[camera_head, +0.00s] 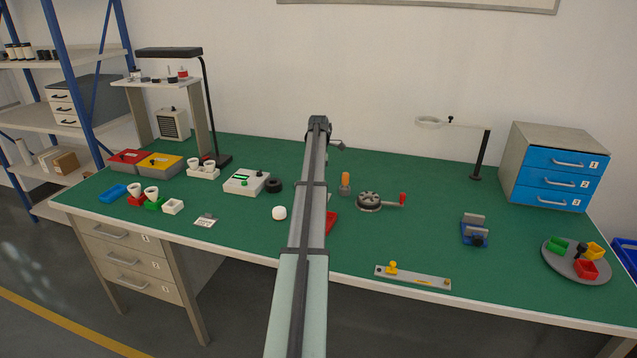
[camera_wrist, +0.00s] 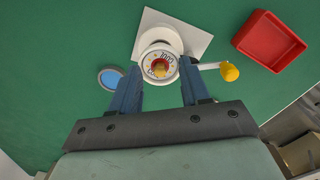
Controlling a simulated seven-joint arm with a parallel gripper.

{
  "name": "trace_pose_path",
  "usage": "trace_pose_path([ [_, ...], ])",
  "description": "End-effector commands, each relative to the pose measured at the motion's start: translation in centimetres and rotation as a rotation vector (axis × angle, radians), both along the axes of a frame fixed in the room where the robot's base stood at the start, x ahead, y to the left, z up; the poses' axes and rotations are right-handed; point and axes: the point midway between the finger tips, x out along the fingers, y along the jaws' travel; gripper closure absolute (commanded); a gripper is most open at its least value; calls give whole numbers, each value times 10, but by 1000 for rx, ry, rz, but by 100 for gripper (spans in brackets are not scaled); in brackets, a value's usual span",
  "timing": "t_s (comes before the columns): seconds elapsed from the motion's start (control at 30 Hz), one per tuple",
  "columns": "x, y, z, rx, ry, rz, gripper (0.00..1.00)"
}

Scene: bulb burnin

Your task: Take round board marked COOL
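In the wrist view, a round white board (camera_wrist: 147,70) with dark lettering sits on a white round stand. The lettering is upside down and too small to read surely; it may be COOL. The stand rests on a white square plate (camera_wrist: 197,38). My gripper (camera_wrist: 160,82) is open, its two blue-grey fingers apart, with the board between and just beyond their tips. I cannot tell whether either finger touches it. In the head view my arm hides the board and the gripper.
A lever with a yellow knob (camera_wrist: 229,72) sticks out close by the right finger. A blue disc (camera_wrist: 111,78) lies by the left finger. A red tray (camera_wrist: 268,40) stands at upper right. A hand crank (camera_head: 369,201) and orange-topped post (camera_head: 345,181) stand right of my arm.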

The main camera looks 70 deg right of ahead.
Motion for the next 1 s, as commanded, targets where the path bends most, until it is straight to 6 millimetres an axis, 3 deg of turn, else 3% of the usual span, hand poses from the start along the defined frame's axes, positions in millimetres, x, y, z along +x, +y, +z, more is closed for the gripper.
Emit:
trace_pose_path([
  [0.03, -1, 2, -7, 7, 2, 0, 62],
  [0.43, 0, 2, -9, 9, 2, 0, 100],
  [1.0, 1, 0, -9, 5, -2, 1, 100],
])
